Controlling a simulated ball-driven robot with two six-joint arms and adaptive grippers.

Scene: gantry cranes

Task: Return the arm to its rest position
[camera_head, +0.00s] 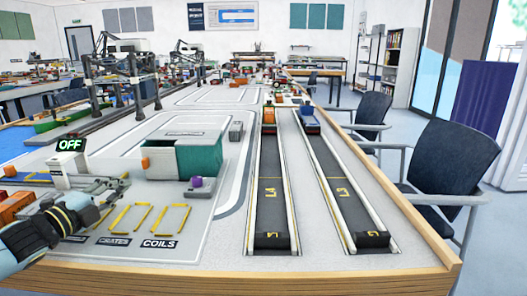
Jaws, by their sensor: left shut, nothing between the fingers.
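My left gripper (116,187) is at the lower left, its arm coming in from the left edge. Its fingers are shut and hold nothing. It is over the table's left front part, near the yellow-outlined slots labelled CRATES (114,241) and COILS (160,244). A white box with a black "OFF" display (70,145) stands just behind the gripper. My right gripper is not in view.
Orange blocks (14,205) lie left of the gripper. A grey and teal container (195,158) and a purple knob on a grey base (197,183) stand right of it. Two dark conveyor lanes (268,200) run along the right. Dark chairs (452,165) stand beyond the wooden edge (420,235).

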